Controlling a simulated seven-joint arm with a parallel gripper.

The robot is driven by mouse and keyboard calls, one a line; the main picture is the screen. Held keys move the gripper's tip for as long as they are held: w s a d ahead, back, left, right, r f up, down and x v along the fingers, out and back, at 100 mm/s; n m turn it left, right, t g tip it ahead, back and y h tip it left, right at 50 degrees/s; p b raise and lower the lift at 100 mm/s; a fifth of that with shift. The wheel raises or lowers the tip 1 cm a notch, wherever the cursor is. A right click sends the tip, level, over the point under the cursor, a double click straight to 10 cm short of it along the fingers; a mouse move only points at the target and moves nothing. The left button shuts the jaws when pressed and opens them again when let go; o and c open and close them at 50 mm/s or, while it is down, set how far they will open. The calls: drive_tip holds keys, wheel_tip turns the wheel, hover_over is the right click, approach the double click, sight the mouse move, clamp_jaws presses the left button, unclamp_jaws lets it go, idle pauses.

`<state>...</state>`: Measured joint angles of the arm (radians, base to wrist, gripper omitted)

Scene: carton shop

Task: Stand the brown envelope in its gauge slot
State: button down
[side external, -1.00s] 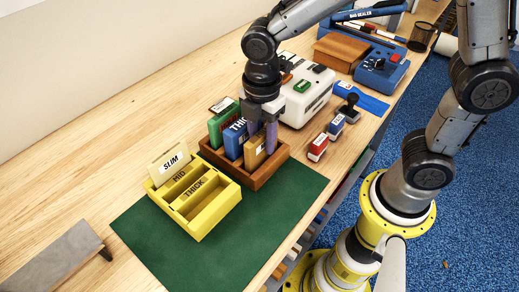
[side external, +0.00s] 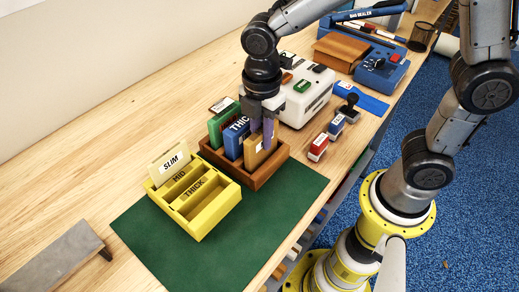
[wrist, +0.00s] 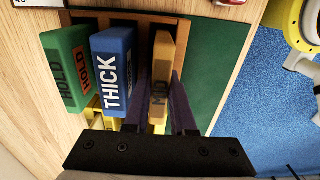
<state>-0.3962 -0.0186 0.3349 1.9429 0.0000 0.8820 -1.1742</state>
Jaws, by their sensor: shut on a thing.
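The brown envelope (side external: 256,153), marked MID in the wrist view (wrist: 160,75), stands upright in the right compartment of a brown wooden rack (side external: 270,174). My gripper (side external: 263,138) points down over the rack and is shut on this envelope, one finger on each broad side; the fingers also show in the wrist view (wrist: 161,105). The envelope's lower part is hidden by the rack wall. The yellow gauge (side external: 204,211) has slots marked SLIM, MID and THICK. A cream envelope (side external: 167,165) stands in the SLIM slot; the MID and THICK slots look empty.
A blue THICK envelope (side external: 234,138) and a green HOLD envelope (side external: 217,127) stand beside the brown one in the rack. A green mat (side external: 270,222) lies under the gauge. A white machine (side external: 305,95) and small stamps (side external: 318,149) are behind and right.

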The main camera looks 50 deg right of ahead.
drive_tip(key=shift+r, duration=2.1)
drive_tip(key=shift+r, duration=0.1)
wheel_tip(320, 180, up, 7)
drive_tip(key=w+a, duration=0.3)
drive_tip(key=a, duration=0.5)
drive_tip(key=w+a, duration=0.4)
drive_tip(key=a, duration=0.3)
drive_tip(key=shift+a+f, duration=0.15)
drive_tip(key=shift+f, duration=0.95)
drive_tip(key=shift+a+f, duration=0.2)
drive_tip(key=shift+f, duration=0.95)
drive_tip(key=shift+a+f, duration=0.15)
drive_tip(key=shift+f, duration=0.95)
drive_tip(key=shift+f, duration=0.6)
drive_tip(key=shift+f, duration=0.3)
drive_tip(key=shift+f, duration=0.6)
